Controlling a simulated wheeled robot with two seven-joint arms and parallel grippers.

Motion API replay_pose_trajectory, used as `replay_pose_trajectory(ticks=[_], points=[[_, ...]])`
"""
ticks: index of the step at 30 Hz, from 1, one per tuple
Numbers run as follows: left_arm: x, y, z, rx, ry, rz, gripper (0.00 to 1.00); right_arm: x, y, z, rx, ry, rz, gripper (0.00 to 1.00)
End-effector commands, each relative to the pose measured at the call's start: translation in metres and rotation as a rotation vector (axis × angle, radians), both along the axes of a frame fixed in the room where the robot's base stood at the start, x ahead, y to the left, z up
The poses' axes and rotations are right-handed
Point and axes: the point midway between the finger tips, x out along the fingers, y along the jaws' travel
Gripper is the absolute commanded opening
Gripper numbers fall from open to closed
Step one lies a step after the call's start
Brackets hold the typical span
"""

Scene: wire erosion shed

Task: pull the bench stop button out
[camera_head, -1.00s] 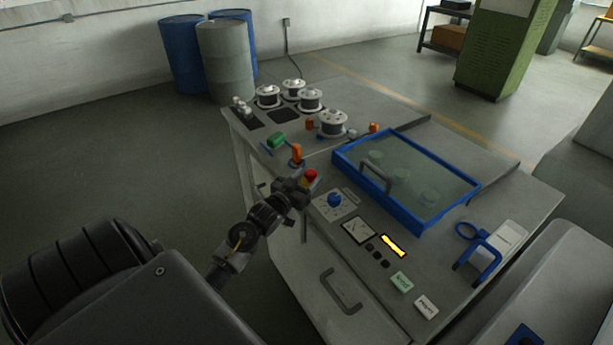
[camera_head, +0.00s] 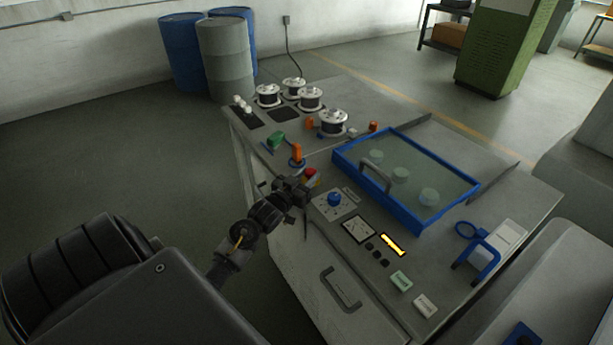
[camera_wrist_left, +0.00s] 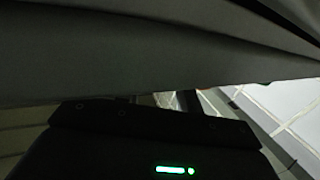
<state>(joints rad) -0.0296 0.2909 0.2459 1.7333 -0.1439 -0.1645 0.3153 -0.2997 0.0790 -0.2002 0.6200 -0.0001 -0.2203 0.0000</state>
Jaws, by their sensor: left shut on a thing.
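The red stop button (camera_head: 311,172) with a yellow part below it sits at the left front edge of the grey bench (camera_head: 330,255). My left gripper (camera_head: 303,184) is at the button, coming in from the lower left, and is shut on it. The jaws hide the button's lower part. In the left wrist view the grey surface of the bench fills the top, and the fingertips and the button cannot be made out. My right gripper is not in view.
A blue knob (camera_head: 334,199) is close to the right of my left gripper. An orange handle (camera_head: 296,153) and a green piece (camera_head: 277,139) stand just behind. A blue-framed clear lid (camera_head: 405,214) and several wire spools (camera_head: 333,122) are on the bench. Floor is free at left.

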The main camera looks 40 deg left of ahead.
Motion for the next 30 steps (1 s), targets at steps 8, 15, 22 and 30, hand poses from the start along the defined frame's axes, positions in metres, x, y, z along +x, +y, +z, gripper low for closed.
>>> replay_pose_trajectory(ticks=[8,15,22,30], points=[[0.001,0.000,0.012,0.001,-0.008,0.000,0.00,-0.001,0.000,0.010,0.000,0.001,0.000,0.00],[0.001,0.001,0.012,0.001,-0.008,0.000,0.56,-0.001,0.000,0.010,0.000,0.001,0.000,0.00],[0.001,0.000,0.010,0.001,-0.005,0.000,0.58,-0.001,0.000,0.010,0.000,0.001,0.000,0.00],[-0.024,-0.002,0.007,0.001,-0.004,-0.001,0.58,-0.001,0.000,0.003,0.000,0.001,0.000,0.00]])
